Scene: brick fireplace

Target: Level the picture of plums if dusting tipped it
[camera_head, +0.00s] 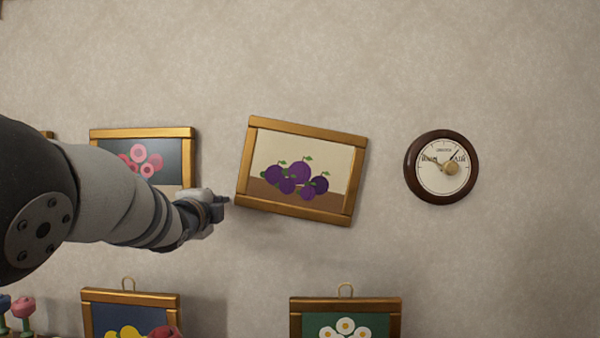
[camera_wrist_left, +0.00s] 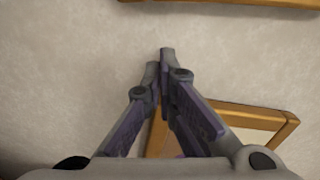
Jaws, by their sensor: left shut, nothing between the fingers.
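The picture of plums (camera_head: 358,180) hangs on the wall in the head view, in a gold-brown wooden frame. It is tilted clockwise, with its right side lower than its left. My left gripper (camera_head: 226,201) is just left of the frame's lower left corner; I cannot tell whether they touch. Its fingers are shut and empty, and they also show together in the left wrist view (camera_wrist_left: 161,58). A wooden frame corner (camera_wrist_left: 288,122) shows at the lower right there, partly hidden by the fingers; I cannot tell which picture it is. My right gripper is not in view.
A round dial (camera_head: 412,168) hangs right of the plums. A flower picture (camera_head: 140,132) hangs behind my left arm. Another frame edge (camera_wrist_left: 225,3) crosses the wrist view's top. The wall above the plums is bare.

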